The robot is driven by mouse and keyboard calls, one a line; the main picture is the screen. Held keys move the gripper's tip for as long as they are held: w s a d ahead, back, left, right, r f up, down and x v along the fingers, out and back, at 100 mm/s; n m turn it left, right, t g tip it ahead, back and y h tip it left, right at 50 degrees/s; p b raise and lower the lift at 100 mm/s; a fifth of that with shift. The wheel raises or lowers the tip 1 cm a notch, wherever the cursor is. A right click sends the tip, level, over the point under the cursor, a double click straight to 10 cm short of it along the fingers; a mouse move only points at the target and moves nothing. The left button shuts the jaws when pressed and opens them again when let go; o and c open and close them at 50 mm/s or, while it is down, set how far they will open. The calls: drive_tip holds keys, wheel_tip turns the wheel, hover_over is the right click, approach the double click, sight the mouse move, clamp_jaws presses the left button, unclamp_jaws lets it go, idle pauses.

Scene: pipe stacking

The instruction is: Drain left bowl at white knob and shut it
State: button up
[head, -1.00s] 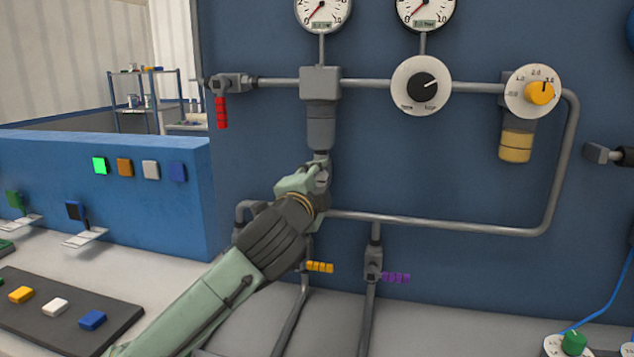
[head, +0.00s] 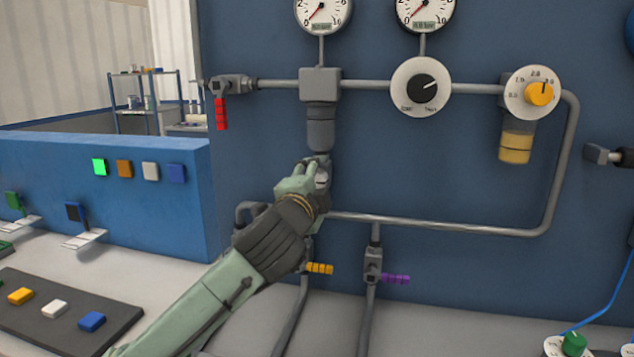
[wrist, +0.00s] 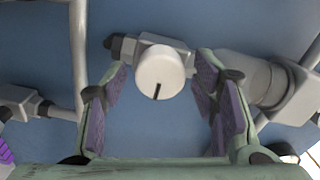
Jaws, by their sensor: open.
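The white knob (wrist: 160,72) is a round dial with a dark mark, on a dark fitting below the left bowl. In the head view the knob (head: 321,179) is partly hidden by my gripper. The left bowl (head: 321,128) is a dark grey cylinder under a square pipe block; its contents cannot be told. My gripper (head: 312,172) is at the knob. In the wrist view my gripper (wrist: 162,92) is open, with purple finger pads on either side of the knob. Gaps show between the pads and the knob.
A second bowl (head: 516,147) with yellowish contents hangs at the right. A red valve handle (head: 221,113) is at the upper left. Yellow (head: 319,268) and purple (head: 395,279) handles sit below my gripper. A pipe (head: 430,223) runs to the right.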

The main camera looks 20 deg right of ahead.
drive_tip(key=v, duration=1.2)
